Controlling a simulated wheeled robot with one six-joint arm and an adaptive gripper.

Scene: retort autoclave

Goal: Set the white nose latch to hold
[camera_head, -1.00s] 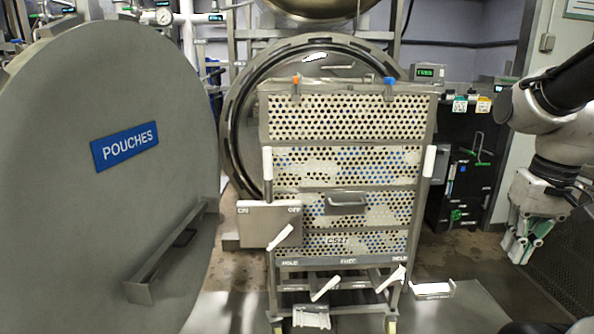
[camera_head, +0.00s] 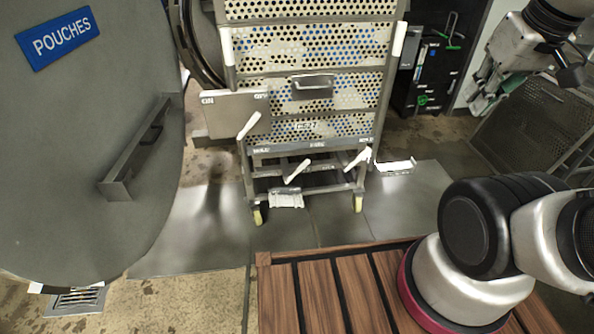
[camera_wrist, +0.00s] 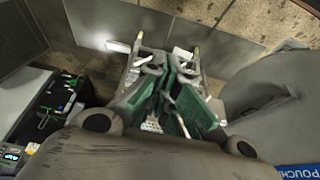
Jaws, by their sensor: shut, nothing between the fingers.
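Several white levers sit low on the perforated cart: a tilted one (camera_head: 297,171) below the middle of the label strip, and a tilted one (camera_head: 358,159) at the right end. The strip (camera_head: 317,147) reads HOLD at both ends and FREE in the middle. Another white lever (camera_head: 248,125) is on the ON/OFF box. I cannot tell for sure which lever is the nose latch. My gripper (camera_head: 480,103) is right of the cart, well apart from it, pointing down. Its green fingers (camera_wrist: 178,98) are shut and empty in the wrist view, hiding part of the cart.
The big POUCHES door (camera_head: 90,150) stands open at left with a bar handle. A grey ON/OFF box (camera_head: 228,113) is on the cart's left. A white pedal-like piece (camera_head: 395,166) is right of the cart. A black tool board (camera_head: 435,65) stands behind.

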